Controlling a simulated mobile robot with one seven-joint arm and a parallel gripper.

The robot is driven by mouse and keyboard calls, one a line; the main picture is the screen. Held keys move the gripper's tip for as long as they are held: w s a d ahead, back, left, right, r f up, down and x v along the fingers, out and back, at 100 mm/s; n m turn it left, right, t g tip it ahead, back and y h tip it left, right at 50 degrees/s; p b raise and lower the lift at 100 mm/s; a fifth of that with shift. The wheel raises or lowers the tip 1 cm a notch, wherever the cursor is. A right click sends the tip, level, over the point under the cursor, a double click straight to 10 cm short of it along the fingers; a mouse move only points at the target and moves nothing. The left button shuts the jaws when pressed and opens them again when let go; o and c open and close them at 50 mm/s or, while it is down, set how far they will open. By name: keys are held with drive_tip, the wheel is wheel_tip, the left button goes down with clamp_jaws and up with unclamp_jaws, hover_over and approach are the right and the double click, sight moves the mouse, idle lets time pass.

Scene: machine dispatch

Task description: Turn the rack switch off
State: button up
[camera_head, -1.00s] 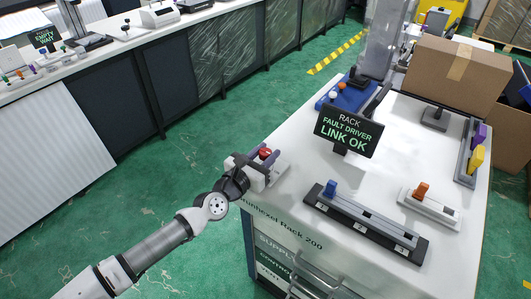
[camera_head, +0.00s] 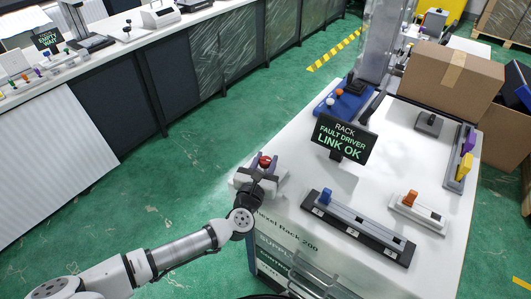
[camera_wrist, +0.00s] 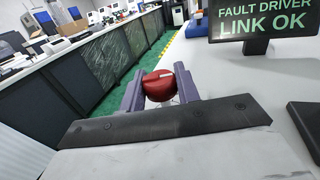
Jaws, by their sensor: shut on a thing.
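The rack (camera_head: 290,222) is a white-topped cabinet in the head view. A red rotary knob (camera_head: 265,161) stands at its left edge; it also shows in the wrist view (camera_wrist: 158,86). My gripper (camera_head: 262,168) is at this knob. In the wrist view its two purple-grey fingers (camera_wrist: 160,92) stand on either side of the red knob and are shut on it. The knob's base is hidden behind the gripper. The black display (camera_head: 343,138) on the rack reads "RACK FAULT DRIVER LINK OK" in the head view.
A black slider rail with a blue handle (camera_head: 326,196) and a white unit with an orange lever (camera_head: 411,197) lie to the right. A blue box (camera_head: 345,103) and a cardboard box (camera_head: 452,78) are farther back. Green floor is clear at left.

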sight(266, 159)
drive_tip(key=n+y, duration=0.2)
drive_tip(key=y, duration=0.1)
drive_tip(key=shift+d+t, duration=0.15)
drive_tip(key=shift+t, duration=0.15)
drive_tip(key=n+y, duration=0.1)
drive_tip(key=y, duration=0.2)
drive_tip(key=n+y, duration=0.2)
drive_tip(key=shift+n+y, duration=0.3)
drive_tip(key=shift+y, duration=0.1)
drive_tip(key=n+g+y, duration=0.1)
drive_tip(key=n+y, duration=0.1)
drive_tip(key=y, duration=0.1)
drive_tip(key=n+g+y+p, duration=0.1)
drive_tip(key=n+y, duration=0.1)
drive_tip(key=y, duration=0.1)
drive_tip(key=shift+n+g+y, duration=0.3)
drive_tip(key=shift+g, duration=0.1)
drive_tip(key=shift+n+g+y, duration=0.4)
drive_tip(key=shift+n+y, duration=0.1)
drive_tip(key=shift+y, duration=0.1)
drive_tip(key=shift+a+r+y, duration=0.1)
drive_tip(key=shift+a+y, duration=0.1)
drive_tip(key=shift+y, duration=0.1)
drive_tip(key=o, duration=1)
drive_tip(key=shift+c, duration=0.2)
wheel_tip(266, 159, up, 20)
drive_tip(key=b, duration=0.3)
